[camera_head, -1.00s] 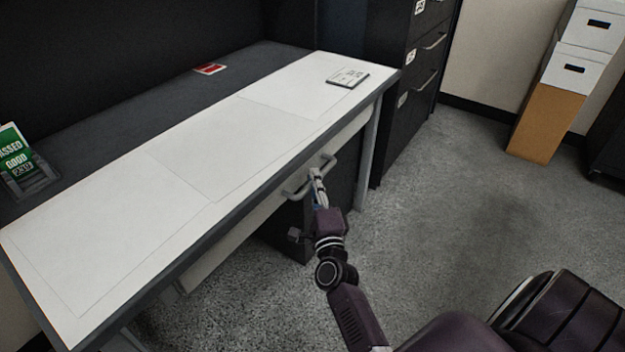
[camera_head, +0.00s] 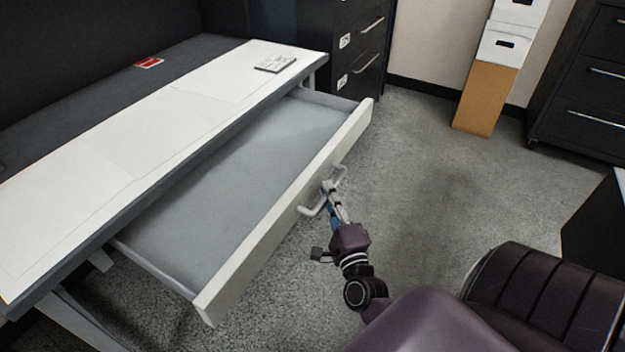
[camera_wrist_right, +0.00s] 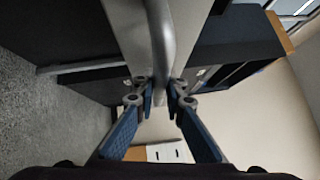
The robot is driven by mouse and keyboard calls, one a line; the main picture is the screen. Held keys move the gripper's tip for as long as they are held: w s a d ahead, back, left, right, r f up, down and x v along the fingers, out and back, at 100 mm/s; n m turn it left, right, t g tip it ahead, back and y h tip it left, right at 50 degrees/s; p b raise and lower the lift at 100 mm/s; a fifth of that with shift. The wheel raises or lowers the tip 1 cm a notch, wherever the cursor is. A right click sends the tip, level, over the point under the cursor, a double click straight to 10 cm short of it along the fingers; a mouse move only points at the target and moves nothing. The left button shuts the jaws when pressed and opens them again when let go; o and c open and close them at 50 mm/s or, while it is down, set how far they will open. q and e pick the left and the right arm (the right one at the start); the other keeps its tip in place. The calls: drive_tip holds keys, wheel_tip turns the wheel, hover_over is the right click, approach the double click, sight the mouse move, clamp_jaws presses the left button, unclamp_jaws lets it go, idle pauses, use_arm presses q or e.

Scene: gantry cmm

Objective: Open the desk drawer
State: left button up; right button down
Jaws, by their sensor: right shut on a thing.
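The desk drawer (camera_head: 285,205) stands pulled well out from under the desk's white top (camera_head: 120,145). Its grey inside looks empty. The drawer's bar handle (camera_head: 311,211) is on its pale front. My right gripper (camera_head: 329,188) is at the handle with its fingers around the bar. In the right wrist view the grey handle bar (camera_wrist_right: 160,45) runs down between the two blue-padded fingers of the right gripper (camera_wrist_right: 161,92), which are shut on it. My left gripper is in neither view.
A small white notepad (camera_head: 275,64) and a red card (camera_head: 149,62) lie on the desk. Black filing cabinets (camera_head: 345,40) stand beyond it. Stacked boxes (camera_head: 485,95) stand by the wall.

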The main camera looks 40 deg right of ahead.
drive_tip(key=shift+s+d, duration=0.2)
drive_tip(key=shift+s, duration=0.3)
drive_tip(key=shift+s+d, duration=0.2)
drive_tip(key=shift+s, duration=0.3)
drive_tip(key=c, duration=2)
unclamp_jaws()
drive_tip(key=shift+o, duration=0.2)
drive_tip(key=v, duration=1.2)
drive_tip(key=shift+f, duration=0.1)
